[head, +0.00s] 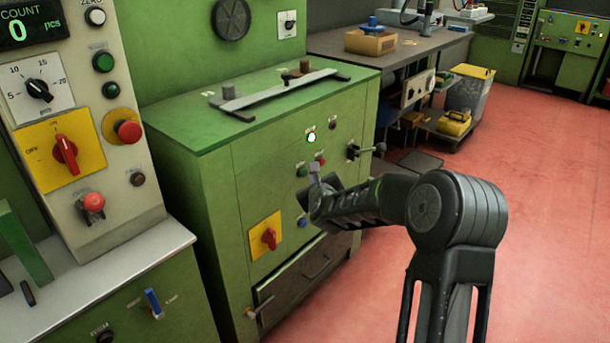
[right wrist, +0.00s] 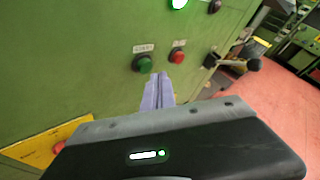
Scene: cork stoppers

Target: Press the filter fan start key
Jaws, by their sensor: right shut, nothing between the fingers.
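A green push button (right wrist: 142,64) with a small label above it sits on the green cabinet front. It also shows in the head view (head: 302,171). A red push button (right wrist: 177,57) is just to its right. My right gripper (right wrist: 158,77) is shut and empty. Its fingertips are close to the cabinet front, just below and right of the green button and left below the red one. I cannot tell whether they touch anything. In the head view my right gripper (head: 314,168) partly covers the panel below the buttons. My left gripper is not in view.
A lit lamp (head: 312,137) is above the buttons. A black lever handle (head: 365,151) sticks out to their right. A red rotary switch on a yellow plate (head: 265,236) is lower left. A control console (head: 100,190) stands at left. Red floor (head: 540,200) is open at right.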

